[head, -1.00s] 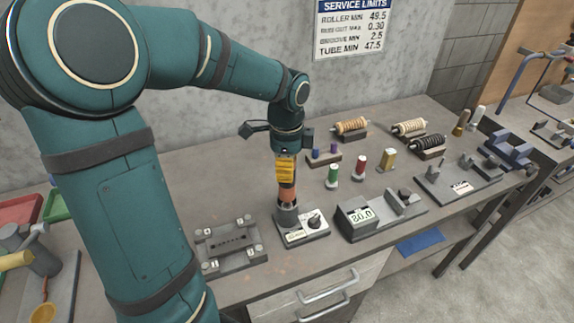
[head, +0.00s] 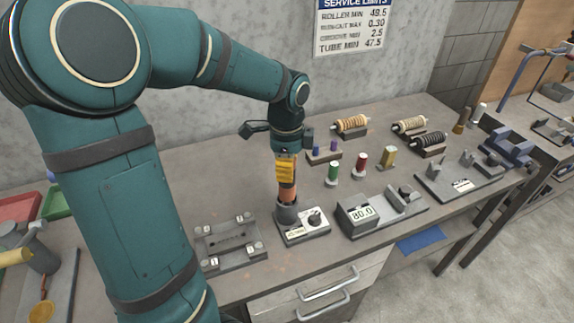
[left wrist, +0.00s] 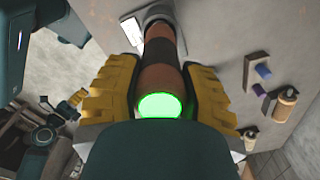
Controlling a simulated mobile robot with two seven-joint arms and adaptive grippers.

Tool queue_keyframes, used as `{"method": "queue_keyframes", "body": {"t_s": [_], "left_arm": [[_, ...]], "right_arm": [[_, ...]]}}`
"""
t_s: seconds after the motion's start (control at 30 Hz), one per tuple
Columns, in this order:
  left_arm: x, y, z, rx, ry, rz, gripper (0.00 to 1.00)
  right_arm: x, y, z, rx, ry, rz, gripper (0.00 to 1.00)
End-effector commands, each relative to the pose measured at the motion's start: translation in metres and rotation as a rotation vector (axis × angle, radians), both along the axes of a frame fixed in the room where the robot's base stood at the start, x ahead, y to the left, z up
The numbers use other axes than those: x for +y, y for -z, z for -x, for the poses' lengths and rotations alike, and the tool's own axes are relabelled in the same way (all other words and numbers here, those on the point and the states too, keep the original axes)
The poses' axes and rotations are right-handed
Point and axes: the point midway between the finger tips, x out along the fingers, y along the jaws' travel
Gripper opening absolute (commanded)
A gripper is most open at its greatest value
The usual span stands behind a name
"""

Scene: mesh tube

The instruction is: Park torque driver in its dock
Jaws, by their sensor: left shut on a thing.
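The torque driver (head: 287,193) has an orange-brown body with a dark band and stands upright with its lower end in the grey cup of the dock (head: 302,231). My left gripper (head: 286,172) has yellow fingers and is shut around the driver's upper part. In the left wrist view, the gripper (left wrist: 160,98) has one finger on each side of the driver (left wrist: 158,72), whose end face glows green. The driver's lower tip is hidden in the cup. My right gripper does not show.
A grey device with a number display (head: 361,214) stands right of the dock. A grey plate fixture (head: 232,246) lies left of it. Green (head: 333,172), red (head: 360,163) and yellow (head: 387,158) pieces stand behind. Wrapped rollers (head: 351,125) rest at the back.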

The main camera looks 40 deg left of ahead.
Motion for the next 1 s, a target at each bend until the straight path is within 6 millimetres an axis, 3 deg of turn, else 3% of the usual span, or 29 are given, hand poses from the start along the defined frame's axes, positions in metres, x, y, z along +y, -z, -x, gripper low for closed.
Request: {"method": "queue_keyframes", "body": {"t_s": [1.0], "left_arm": [[0.0001,0.0101,-0.0003,-0.001,0.0,-0.001,0.0]], "right_arm": [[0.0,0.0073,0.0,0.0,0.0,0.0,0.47]]}}
